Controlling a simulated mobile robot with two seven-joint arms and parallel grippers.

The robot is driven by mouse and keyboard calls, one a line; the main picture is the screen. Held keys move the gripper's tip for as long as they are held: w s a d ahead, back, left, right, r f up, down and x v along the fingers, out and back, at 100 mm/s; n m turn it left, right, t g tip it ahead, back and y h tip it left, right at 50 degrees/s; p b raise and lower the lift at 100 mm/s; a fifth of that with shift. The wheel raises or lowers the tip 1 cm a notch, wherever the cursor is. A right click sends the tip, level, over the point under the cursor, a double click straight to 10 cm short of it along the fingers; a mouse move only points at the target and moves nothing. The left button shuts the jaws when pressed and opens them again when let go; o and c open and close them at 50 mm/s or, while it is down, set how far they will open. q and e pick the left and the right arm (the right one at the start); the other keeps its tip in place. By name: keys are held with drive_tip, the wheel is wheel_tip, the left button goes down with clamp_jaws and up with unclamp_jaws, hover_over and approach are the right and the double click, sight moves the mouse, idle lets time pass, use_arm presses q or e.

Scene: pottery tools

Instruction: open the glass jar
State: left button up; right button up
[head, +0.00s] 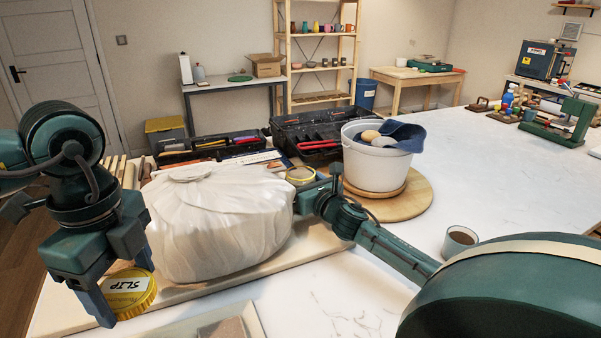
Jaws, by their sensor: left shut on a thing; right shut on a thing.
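A yellow lid (135,300) with a white label reading SLIP is in my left gripper (118,284), at the lower left. The gripper's fingers are shut on it, and the lid is tilted with its labelled top toward the camera. The glass jar (300,174) shows only as a round rim behind the right edge of the white wrapped bundle. No lid shows on that rim; its body is mostly hidden. My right gripper (318,190) is shut at the jar, beside the bundle; its fingertips are partly hidden.
The white wrapped bundle (215,220) fills the board between my grippers. A white bucket (376,165) with a blue cloth stands on a round wooden board (418,200) behind my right arm. A black toolbox (300,128) lies behind. A cup (459,241) stands right.

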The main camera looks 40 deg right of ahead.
drive_tip(key=shift+r, duration=0.1)
drive_tip(key=o, duration=1.4)
drive_tip(key=shift+f, duration=0.25)
drive_tip(key=o, duration=0.5)
drive_tip(key=shift+r, duration=0.15)
